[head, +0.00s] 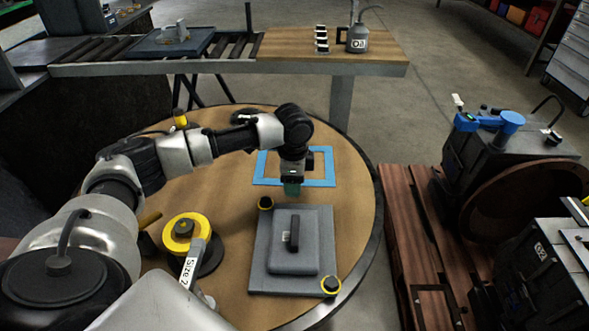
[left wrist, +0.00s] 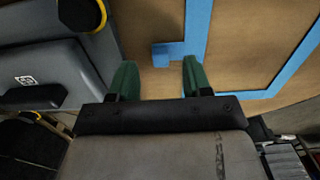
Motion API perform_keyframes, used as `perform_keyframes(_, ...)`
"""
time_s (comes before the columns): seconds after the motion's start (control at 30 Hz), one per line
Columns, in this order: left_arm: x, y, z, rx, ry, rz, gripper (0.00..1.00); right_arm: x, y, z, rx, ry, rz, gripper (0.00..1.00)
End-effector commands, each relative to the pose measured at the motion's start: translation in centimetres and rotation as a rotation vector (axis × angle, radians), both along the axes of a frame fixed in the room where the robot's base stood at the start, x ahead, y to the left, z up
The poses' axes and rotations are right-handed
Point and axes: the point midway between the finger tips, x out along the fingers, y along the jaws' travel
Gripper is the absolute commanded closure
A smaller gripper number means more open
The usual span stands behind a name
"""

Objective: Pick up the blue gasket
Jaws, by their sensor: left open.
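The blue gasket (head: 320,183) is a thin rectangular frame lying flat on the round wooden table (head: 355,200). My left gripper (head: 292,188) hangs fingers down over the gasket's near edge and hides part of it in the head view. In the left wrist view, the green fingers (left wrist: 158,78) are spread apart and empty. A blue strip of the gasket (left wrist: 197,30) and a small blue tab show just beyond the fingertips. The gap in height between fingers and gasket is hard to tell. My right gripper is not in view.
A grey plate with a black handle (head: 272,263) and yellow-ringed knobs lies just nearer than the gasket. A yellow reel (head: 183,228) stands at the table's left. The table right of the gasket is clear. An oil can (head: 357,38) stands on the back bench.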

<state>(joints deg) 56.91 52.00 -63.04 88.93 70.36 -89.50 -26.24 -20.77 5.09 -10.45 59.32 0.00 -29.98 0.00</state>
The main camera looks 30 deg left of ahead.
Motion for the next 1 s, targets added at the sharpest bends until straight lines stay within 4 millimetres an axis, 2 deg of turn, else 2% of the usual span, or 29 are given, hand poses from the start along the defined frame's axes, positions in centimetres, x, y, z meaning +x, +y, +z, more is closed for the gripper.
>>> perform_keyframes(0.03,0.0,0.0,-1.0,0.0,0.001,0.001,0.51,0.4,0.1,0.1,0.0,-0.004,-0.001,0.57)
perform_keyframes(0.13,0.0,0.0,-2.0,-0.001,-0.001,0.0,0.51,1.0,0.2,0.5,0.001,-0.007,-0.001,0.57)
perform_keyframes(0.43,0.0,0.0,-2.3,0.0,-0.001,0.0,0.51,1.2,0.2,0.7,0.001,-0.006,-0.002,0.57)
perform_keyframes(0.7,0.0,0.0,-2.3,0.0,-0.001,0.0,0.92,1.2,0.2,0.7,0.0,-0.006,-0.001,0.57)
perform_keyframes(0.77,0.0,0.0,-2.3,0.0,-0.001,0.0,1.0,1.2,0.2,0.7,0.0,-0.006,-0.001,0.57)
perform_keyframes(1.0,0.0,0.0,-2.3,0.0,-0.001,0.0,1.0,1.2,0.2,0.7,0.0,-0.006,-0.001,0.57)
